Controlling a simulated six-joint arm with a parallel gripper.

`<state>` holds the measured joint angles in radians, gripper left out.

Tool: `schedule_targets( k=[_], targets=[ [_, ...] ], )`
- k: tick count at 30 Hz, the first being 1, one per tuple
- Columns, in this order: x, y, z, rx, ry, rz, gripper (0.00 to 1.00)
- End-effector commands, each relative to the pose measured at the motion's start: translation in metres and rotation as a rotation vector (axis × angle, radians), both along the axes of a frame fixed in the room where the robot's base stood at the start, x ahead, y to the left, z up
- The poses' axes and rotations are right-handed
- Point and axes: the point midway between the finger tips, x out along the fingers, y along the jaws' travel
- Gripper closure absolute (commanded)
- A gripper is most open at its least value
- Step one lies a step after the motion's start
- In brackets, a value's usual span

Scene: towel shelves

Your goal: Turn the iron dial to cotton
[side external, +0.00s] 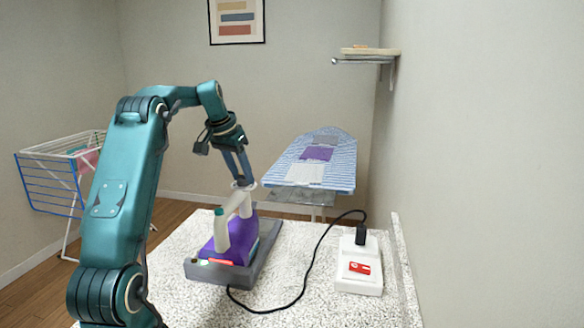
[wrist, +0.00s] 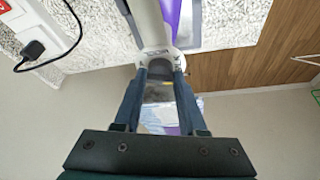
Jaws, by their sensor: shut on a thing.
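The iron (side external: 232,240) has a purple body and a white handle and sits in a grey tray-like rest (side external: 246,274) on the speckled table. Its white dial (side external: 243,187) is at the top rear of the handle, and the dial (wrist: 158,54) also shows in the wrist view. My gripper (side external: 242,179) reaches down from above. Its two dark fingers are shut on the dial, one on each side, as the wrist view shows at the fingertips (wrist: 159,74). Small dark lettering shows on the dial's rim, but I cannot read the setting surely.
A black cord (side external: 305,280) loops from the iron to a plug (side external: 361,235) in a white socket box (side external: 358,280) with a red label. An ironing board (side external: 335,150) with folded cloths stands behind. A drying rack (side external: 50,185) stands left. A wall shelf (side external: 368,52) is high at right.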

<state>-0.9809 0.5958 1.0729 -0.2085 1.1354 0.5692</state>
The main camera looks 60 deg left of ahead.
Motion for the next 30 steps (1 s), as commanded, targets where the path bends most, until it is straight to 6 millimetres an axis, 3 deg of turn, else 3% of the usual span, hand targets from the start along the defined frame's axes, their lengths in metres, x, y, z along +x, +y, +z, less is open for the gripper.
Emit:
schedule_targets(
  k=[11,30],
  targets=[
    [0.0013,-0.0015,0.0014,0.002,-0.001,0.16,1.0],
    [0.0052,-0.0026,0.0016,0.004,-0.005,0.749,1.0]
  ],
)
